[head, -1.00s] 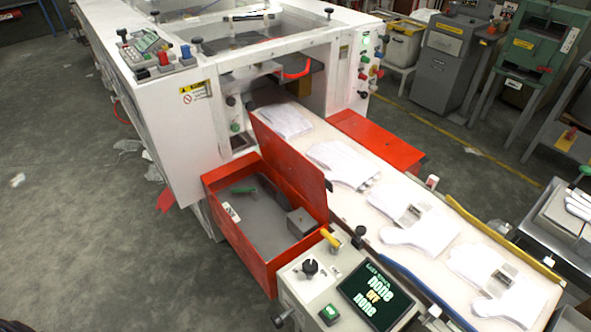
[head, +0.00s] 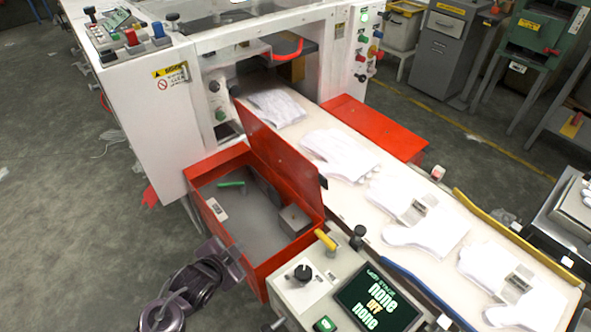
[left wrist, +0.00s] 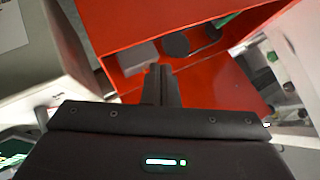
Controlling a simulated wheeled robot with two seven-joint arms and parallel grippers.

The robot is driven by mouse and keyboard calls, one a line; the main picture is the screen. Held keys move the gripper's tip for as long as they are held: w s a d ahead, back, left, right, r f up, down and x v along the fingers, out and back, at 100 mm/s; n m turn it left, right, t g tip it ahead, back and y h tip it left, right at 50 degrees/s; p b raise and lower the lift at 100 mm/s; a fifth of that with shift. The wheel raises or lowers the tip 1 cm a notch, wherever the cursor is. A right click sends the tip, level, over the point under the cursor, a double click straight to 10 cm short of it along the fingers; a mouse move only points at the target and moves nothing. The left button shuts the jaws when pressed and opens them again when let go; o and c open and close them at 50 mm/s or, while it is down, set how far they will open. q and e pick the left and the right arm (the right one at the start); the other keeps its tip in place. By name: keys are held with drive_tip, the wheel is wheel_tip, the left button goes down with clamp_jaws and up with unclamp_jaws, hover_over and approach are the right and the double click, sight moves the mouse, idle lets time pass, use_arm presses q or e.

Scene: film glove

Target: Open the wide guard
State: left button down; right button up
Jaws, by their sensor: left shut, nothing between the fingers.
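A red box (head: 262,274) stands beside the conveyor with its red panel (head: 275,150) standing upright along the conveyor side. I cannot tell which red part is called the wide guard. My left gripper (head: 238,262) comes in from the lower left, at the near left side of the red box. In the left wrist view, its fingers (left wrist: 161,72) are shut and empty, in front of the box's red walls (left wrist: 195,22). Contact cannot be told. My right gripper is not in view.
White gloves (head: 340,152) lie along the conveyor. A white machine (head: 150,120) with a red handle (head: 288,50) is behind.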

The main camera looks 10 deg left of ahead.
use_arm(q)
drive_tip(key=w+d+r+m+t+h, duration=0.2)
drive_tip(key=w+r+m+t+h, duration=0.25)
drive_tip(key=r+m, duration=0.35)
drive_tip(key=m+h, duration=0.8)
drive_tip(key=m, duration=0.1)
approach(310, 164)
drive_tip(key=shift+g, duration=0.25)
drive_tip(key=p+x, duration=0.2)
drive_tip(key=x, duration=0.1)
drive_tip(key=p+x, duration=0.1)
drive_tip(key=x, duration=0.1)
drive_tip(key=shift+w+r, duration=0.15)
drive_tip(key=shift+r, duration=0.3)
drive_tip(key=shift+w+d+p, duration=0.3)
drive_tip(key=shift+w+d, duration=0.2)
drive_tip(key=shift+w, duration=0.05)
